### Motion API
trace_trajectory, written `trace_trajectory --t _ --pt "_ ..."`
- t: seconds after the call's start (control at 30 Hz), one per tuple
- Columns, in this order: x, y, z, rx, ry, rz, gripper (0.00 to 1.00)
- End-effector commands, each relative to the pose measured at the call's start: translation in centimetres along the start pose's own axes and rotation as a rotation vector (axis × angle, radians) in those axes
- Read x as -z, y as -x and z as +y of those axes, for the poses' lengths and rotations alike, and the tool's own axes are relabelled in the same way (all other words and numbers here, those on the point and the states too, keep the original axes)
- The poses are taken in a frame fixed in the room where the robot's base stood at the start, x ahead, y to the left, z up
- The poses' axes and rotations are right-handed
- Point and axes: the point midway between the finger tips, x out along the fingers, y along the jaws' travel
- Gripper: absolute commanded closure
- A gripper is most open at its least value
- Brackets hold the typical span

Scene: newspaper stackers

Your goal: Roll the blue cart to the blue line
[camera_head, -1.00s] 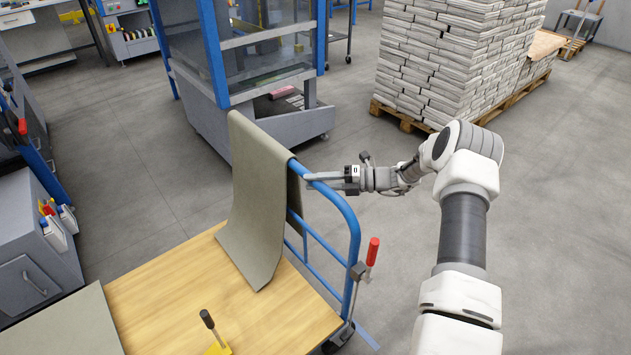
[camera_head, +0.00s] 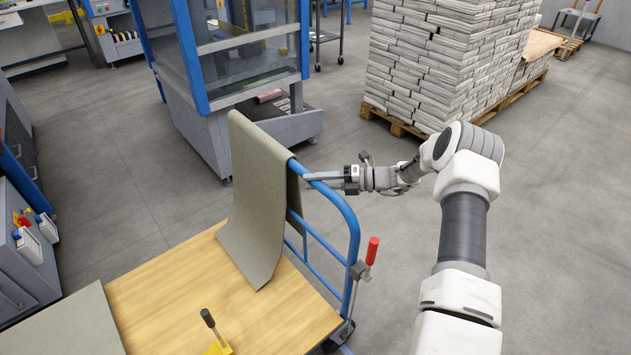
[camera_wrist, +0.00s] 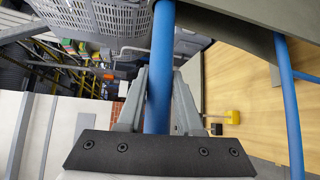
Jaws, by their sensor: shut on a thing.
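The blue cart has a wooden deck (camera_head: 270,318) and a blue tubular push handle (camera_head: 350,222), at the bottom middle of the head view. A grey-green sheet (camera_head: 252,195) drapes over the handle and onto the deck. My gripper (camera_head: 312,177) is shut on the handle's top bar beside the sheet. In the wrist view the blue tube (camera_wrist: 160,85) runs between the two fingers. A red-gripped lever (camera_head: 372,250) stands at the cart's near right corner. The blue line is not clearly visible now.
A blue-framed machine (camera_head: 225,95) stands close beyond the cart. A pallet of newspaper stacks (camera_head: 435,70) is at the upper right. A grey cabinet (camera_head: 25,250) is at the left. Grey floor (camera_head: 540,220) is open on the right.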

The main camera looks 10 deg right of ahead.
Motion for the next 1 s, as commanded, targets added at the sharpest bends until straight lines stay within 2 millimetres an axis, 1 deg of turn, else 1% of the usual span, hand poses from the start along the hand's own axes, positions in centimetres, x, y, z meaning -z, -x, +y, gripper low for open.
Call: trace_trajectory --t 0.03,0.53,0.57,0.7,0.73,1.0 --pt "-0.23 -0.06 0.16 -0.002 0.002 -0.006 1.00" --pt "-0.18 -0.12 0.19 -0.003 0.001 -0.004 1.00" --pt "-0.18 -0.13 0.19 -0.003 0.001 -0.004 0.63" --pt "-0.11 -0.12 0.15 -0.003 0.000 -0.002 0.38" --pt "-0.09 -0.11 0.14 -0.003 0.000 -0.002 0.36" --pt "-0.01 -0.02 0.05 -0.002 -0.001 0.000 0.36"
